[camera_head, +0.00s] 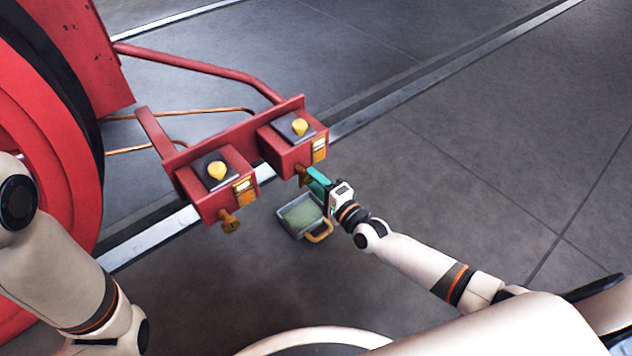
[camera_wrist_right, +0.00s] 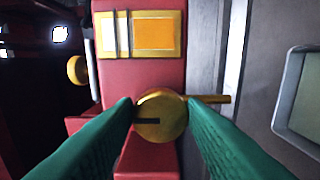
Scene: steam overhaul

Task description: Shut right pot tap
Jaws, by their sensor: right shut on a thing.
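The right pot (camera_head: 290,148) is a red box with a yellow knob on its lid and an orange-and-white label on its front. Its brass tap (camera_head: 300,172) is at the lower front, partly hidden by my right gripper (camera_head: 314,180). In the right wrist view the tap (camera_wrist_right: 160,114) is a round brass piece with a dark slot and a bar sticking out to the right, behind a finger. The green fingers of my right gripper (camera_wrist_right: 161,125) are shut on the tap, one on each side. My left arm shows at the lower left; its gripper is out of view.
The left pot (camera_head: 216,177) with its own tap (camera_head: 231,222) stands beside, on the same red bracket. A grey tray (camera_head: 283,224) with a yellow handle (camera_head: 320,232) and greenish inside sits below the right gripper. A large red wheel (camera_head: 75,150) fills the left. The floor at right is clear.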

